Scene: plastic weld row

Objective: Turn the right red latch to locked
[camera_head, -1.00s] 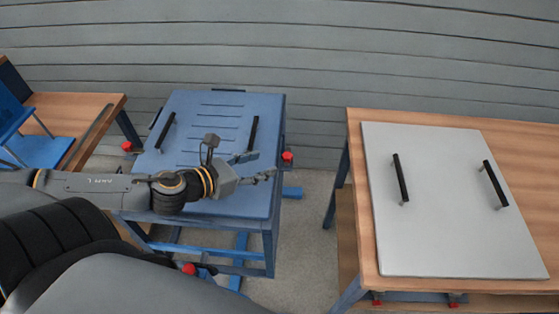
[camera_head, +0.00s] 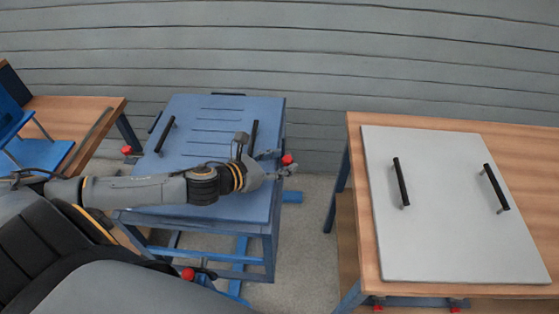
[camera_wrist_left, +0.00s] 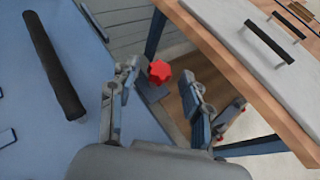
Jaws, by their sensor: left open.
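The right red latch (camera_head: 287,160) is a small red star-shaped knob at the right edge of the blue fixture table (camera_head: 205,143). In the left wrist view the knob (camera_wrist_left: 160,72) shows between the spread fingers, nearer the left finger. My left gripper (camera_head: 279,163) reaches over the table from the left, with its fingertips beside the knob. It is open and holds nothing; contact with the knob cannot be told. My right gripper is not in view.
Black handles (camera_head: 254,136) stand on the blue table. Another red knob (camera_head: 127,150) is at its left edge and one (camera_head: 188,274) low in front. A wooden table (camera_head: 450,119) with a grey panel (camera_head: 440,200) stands right, past a floor gap.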

